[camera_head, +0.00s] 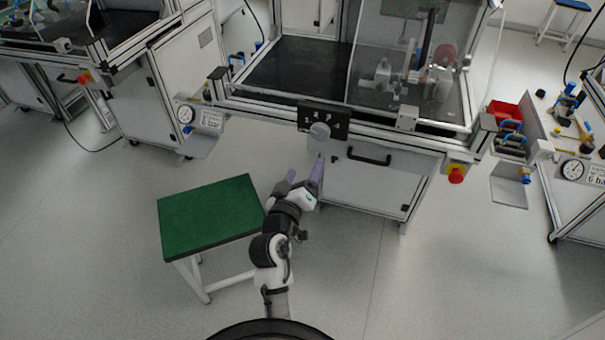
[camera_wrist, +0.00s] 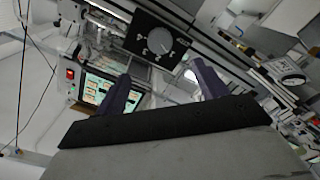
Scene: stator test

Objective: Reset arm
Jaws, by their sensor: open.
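My gripper (camera_head: 305,176) is in the middle of the head view, at the end of my raised arm. Its two purple fingers stand apart with nothing between them. In the wrist view the open fingers (camera_wrist: 163,86) point toward the front of a test bench. The bench (camera_head: 340,115) has a dark panel with a round grey knob (camera_head: 320,131) just beyond my fingertips. The panel (camera_wrist: 152,38) also shows in the wrist view above the fingers. I cannot tell the exact gap between fingertips and bench.
A green-topped stool (camera_head: 210,215) stands left of my arm. The bench has a drawer cabinet (camera_head: 370,180), a red button (camera_head: 456,175) and a gauge (camera_head: 186,114). Another bench (camera_head: 165,70) is at left, one (camera_head: 580,190) at right. The floor (camera_head: 400,290) at front right is clear.

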